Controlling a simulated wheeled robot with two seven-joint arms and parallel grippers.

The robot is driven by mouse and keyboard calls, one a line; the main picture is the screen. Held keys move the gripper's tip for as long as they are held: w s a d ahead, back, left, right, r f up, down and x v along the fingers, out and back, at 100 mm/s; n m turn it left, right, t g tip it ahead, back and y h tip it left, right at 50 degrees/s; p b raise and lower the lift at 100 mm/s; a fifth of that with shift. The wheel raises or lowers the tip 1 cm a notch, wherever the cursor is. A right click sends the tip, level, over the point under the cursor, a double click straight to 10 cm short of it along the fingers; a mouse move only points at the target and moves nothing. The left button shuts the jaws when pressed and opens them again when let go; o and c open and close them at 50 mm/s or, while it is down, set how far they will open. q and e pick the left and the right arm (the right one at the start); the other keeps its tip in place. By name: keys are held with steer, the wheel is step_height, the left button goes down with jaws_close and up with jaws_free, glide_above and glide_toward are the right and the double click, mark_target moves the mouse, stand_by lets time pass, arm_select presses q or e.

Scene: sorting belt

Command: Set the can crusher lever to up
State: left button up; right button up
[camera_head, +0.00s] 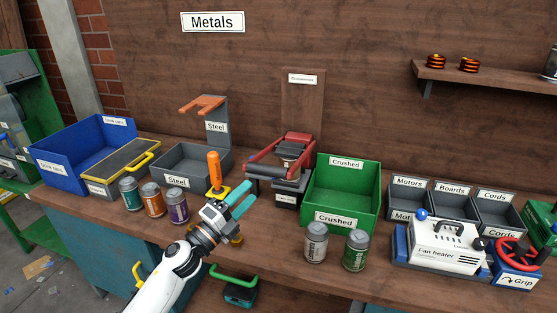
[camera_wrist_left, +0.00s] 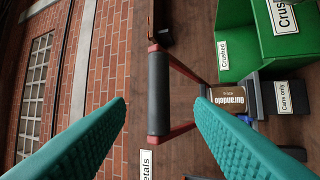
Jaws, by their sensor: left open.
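The can crusher (camera_head: 290,187) stands on the bench in front of a wooden backboard. Its red lever (camera_head: 268,150) reaches forward over it, roughly level. The lever's dark handle grip (camera_wrist_left: 158,92) also shows in the left wrist view, with red arms. A brown can (camera_wrist_left: 230,99) shows in the crusher behind the grip. My left gripper (camera_head: 247,197) is open and empty, in front and left of the crusher. In the left wrist view its teal fingers (camera_wrist_left: 160,107) are apart, with the grip in the gap between them, apparently beyond the tips. My right gripper is not in view.
A green crushed bin (camera_head: 346,215) stands right of the crusher, with two cans (camera_head: 316,243) before it. A grey steel bin (camera_head: 176,181) and an orange-handled tool (camera_head: 214,168) are at left. Several cans (camera_head: 153,197) stand near the blue bin (camera_head: 62,160).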

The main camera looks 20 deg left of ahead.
mark_target(274, 167)
arm_select(q)
steer(key=x, duration=0.2)
steer(key=p+x, duration=0.1)
steer(key=x, duration=0.1)
steer(key=shift+s+r, duration=0.1)
steer(key=shift+r, duration=0.3)
steer(key=x, duration=0.4)
steer(key=p+x, duration=0.1)
steer(key=x, duration=0.2)
steer(key=shift+d+f, duration=0.1)
steer(key=shift+f, duration=0.25)
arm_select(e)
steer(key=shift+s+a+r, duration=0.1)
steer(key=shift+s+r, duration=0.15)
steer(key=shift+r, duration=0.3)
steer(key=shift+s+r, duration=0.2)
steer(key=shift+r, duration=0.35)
arm_select(q)
steer(key=shift+c, duration=0.6)
jaws_close()
